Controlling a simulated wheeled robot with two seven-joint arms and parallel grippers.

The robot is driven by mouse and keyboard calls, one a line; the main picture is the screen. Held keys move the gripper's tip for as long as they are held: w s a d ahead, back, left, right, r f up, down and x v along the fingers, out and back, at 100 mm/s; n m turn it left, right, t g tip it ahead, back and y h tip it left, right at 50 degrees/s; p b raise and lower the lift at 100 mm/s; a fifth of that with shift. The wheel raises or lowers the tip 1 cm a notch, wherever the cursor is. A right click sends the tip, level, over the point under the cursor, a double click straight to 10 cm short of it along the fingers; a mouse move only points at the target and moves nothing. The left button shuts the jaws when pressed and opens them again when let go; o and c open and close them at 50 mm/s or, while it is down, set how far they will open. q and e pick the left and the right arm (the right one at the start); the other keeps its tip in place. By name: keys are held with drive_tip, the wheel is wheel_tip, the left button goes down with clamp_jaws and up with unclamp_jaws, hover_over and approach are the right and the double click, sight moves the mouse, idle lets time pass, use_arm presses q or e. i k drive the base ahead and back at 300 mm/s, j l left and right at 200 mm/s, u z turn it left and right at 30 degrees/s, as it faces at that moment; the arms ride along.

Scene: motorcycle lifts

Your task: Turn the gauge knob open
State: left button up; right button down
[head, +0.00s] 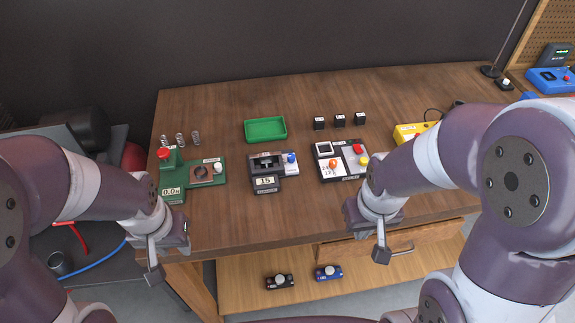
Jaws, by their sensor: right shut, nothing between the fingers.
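A green device (193,177) with a red knob (164,153), a white knob (217,167) and a "0.0" readout stands at the left of the table. A dark device (266,165) with a blue knob (291,158) and a "15" readout stands in the middle. A third device (341,160) has orange, red and yellow knobs or buttons. The labels are too small to tell which is the gauge knob. My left gripper (155,274) hangs off the table's front left, fingers together and empty. My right gripper (381,255) is shut and empty at the front edge, apart from every device.
A green tray (265,130) and several small black blocks (340,120) lie behind the devices. A yellow device (412,131) is partly hidden by my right arm. A drawer handle (401,250) juts from the front. Two small knobbed units (280,281) sit on the lower shelf.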

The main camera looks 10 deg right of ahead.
sight(291, 157)
drive_tip(key=i+l, duration=0.1)
drive_tip(key=l, duration=0.3)
drive_tip(key=i+l, duration=0.1)
drive_tip(key=l, duration=0.3)
drive_tip(key=i+l, duration=0.15)
drive_tip(key=l, duration=0.25)
drive_tip(key=i+l, duration=0.1)
drive_tip(key=l, duration=0.3)
